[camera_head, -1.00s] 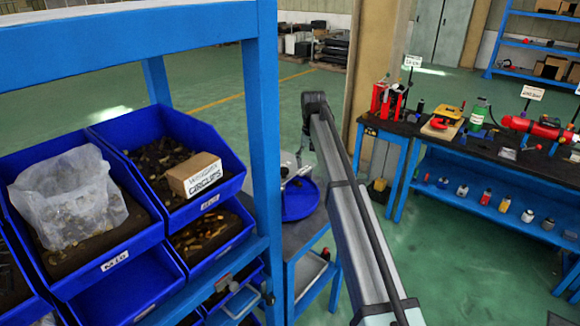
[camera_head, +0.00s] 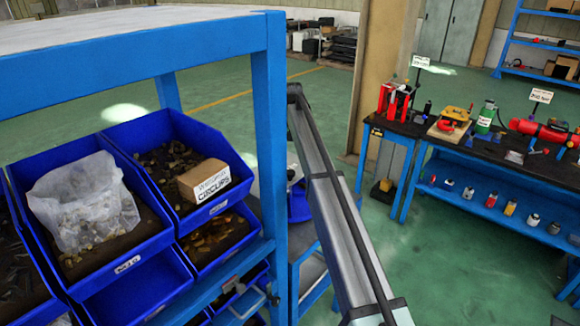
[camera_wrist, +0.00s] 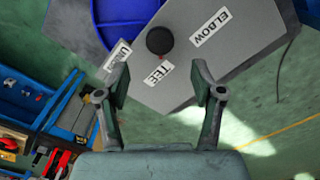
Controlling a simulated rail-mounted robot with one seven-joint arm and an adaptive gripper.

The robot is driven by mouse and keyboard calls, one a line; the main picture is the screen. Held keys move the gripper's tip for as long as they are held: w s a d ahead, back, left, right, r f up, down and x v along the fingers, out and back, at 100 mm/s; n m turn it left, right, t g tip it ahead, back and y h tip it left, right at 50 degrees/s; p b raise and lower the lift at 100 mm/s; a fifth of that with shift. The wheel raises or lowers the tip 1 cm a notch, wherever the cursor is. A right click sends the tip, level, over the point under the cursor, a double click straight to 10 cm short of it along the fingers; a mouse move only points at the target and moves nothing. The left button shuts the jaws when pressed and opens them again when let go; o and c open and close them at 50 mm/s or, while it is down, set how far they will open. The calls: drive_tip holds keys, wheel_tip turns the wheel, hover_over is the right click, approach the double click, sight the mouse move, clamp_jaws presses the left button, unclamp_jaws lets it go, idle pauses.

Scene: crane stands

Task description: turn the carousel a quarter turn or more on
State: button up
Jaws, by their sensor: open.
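The carousel seems to be the round blue tray (camera_wrist: 125,12), cut off by the top edge of the wrist view. It stands on a grey top (camera_wrist: 185,92) carrying labels that read ELBOW and TEE, and a partly hidden third one. A black round knob (camera_wrist: 159,40) with a red spot is beside the tray. My gripper (camera_wrist: 162,85) is open and empty, its fingers either side of the TEE label in the picture. I cannot tell its height above the top. In the head view a little of the blue tray (camera_head: 299,205) shows between post and arm; my gripper is not discernible there.
A blue rack (camera_head: 268,130) with blue bins (camera_head: 95,225) stands close on the left, its post beside my arm. A bench (camera_head: 500,165) with tools and labelled stands is at the right. Green floor lies open between them.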

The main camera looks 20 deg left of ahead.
sight(290, 172)
wheel_tip(290, 172, down, 7)
drive_tip(key=shift+f+p, duration=0.2)
drive_tip(key=shift+p, duration=0.75)
clamp_jaws()
